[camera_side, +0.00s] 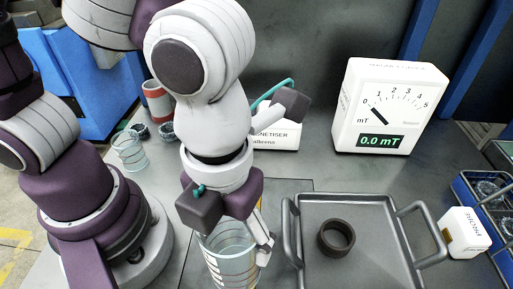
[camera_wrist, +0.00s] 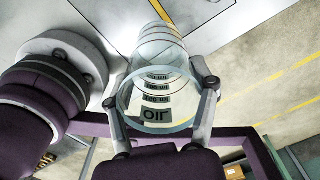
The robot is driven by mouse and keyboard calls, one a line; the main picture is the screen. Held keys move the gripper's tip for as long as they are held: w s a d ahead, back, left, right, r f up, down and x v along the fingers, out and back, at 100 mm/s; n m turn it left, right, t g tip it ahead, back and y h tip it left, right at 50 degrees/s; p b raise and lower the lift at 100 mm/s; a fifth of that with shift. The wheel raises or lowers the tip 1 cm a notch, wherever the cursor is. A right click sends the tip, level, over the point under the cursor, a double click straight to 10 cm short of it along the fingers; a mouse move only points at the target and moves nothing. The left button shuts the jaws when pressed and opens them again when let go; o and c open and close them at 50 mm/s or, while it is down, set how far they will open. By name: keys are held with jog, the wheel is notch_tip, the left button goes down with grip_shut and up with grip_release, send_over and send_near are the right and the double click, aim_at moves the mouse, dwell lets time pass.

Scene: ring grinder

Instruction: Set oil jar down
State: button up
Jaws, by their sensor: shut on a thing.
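The oil jar (camera_side: 228,266) is a clear, ringed beaker at the bottom of the side view, left of the tray. Its base is cut off by the picture edge, so I cannot tell whether it touches the table. In the wrist view the oil jar (camera_wrist: 158,85) shows its "OIL" label and graduation marks between my fingers. My gripper (camera_side: 240,245) is shut on it near the rim, with one finger on each side; it also shows in the wrist view (camera_wrist: 160,92).
A grey handled tray (camera_side: 380,268) holding a dark ring (camera_side: 336,238) stands right of the jar. Behind are a white mT meter (camera_side: 388,105) reading 0.0 and a demagnetiser (camera_side: 275,135). Another clear beaker (camera_side: 129,152) stands back left. A white box (camera_side: 464,232) is right of the tray.

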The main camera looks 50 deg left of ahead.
aim_at(234, 269)
jog(key=f, duration=0.7)
jog(key=shift+s+f, duration=0.2)
jog(key=shift+f, duration=0.2)
jog(key=shift+f, duration=0.15)
jog(key=o, duration=1.1)
jog(key=shift+o, duration=0.2)
